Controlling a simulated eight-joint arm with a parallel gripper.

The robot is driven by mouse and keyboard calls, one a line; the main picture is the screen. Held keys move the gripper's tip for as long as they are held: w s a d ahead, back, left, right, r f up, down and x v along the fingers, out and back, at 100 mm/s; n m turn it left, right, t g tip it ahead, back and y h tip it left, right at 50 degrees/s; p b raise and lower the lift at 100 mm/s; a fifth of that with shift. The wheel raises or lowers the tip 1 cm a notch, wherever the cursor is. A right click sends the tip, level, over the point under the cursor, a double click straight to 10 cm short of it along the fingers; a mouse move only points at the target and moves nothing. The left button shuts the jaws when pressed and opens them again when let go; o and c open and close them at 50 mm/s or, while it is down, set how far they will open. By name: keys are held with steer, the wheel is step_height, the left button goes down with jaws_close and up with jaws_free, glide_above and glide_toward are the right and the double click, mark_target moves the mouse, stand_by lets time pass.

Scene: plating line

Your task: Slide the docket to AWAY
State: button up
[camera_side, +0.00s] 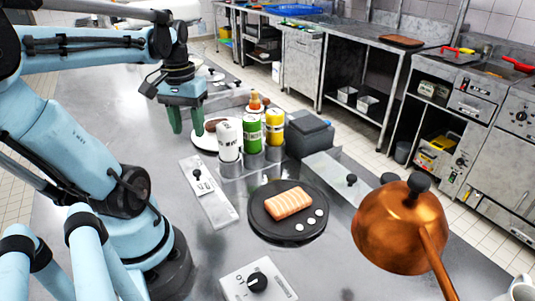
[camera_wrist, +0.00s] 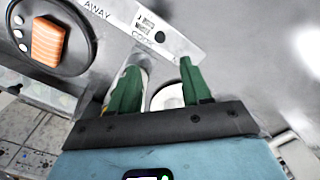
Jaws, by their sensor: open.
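The docket rail (camera_side: 220,209) is a pale metal strip lying on the steel counter, left of the bottles. A black knob (camera_side: 196,174) stands near its far end, beside the small printed docket (camera_side: 203,188). In the wrist view the docket (camera_wrist: 146,20) and knob (camera_wrist: 160,37) show near the COOK lettering, with AWAY (camera_wrist: 97,10) farther left along the rail. My gripper (camera_side: 186,122) has green fingers, apart and empty, above the counter beyond the rail's far end. In the wrist view its fingers (camera_wrist: 157,72) point toward the rail, apart from the knob.
Several bottles (camera_side: 252,130) stand in metal holders right of the rail. A dark round plate (camera_side: 264,224) with salmon-coloured food is at right front.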

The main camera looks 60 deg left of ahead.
mark_target(196, 171)
steer(key=shift+f, duration=6.05)
jaws_close()
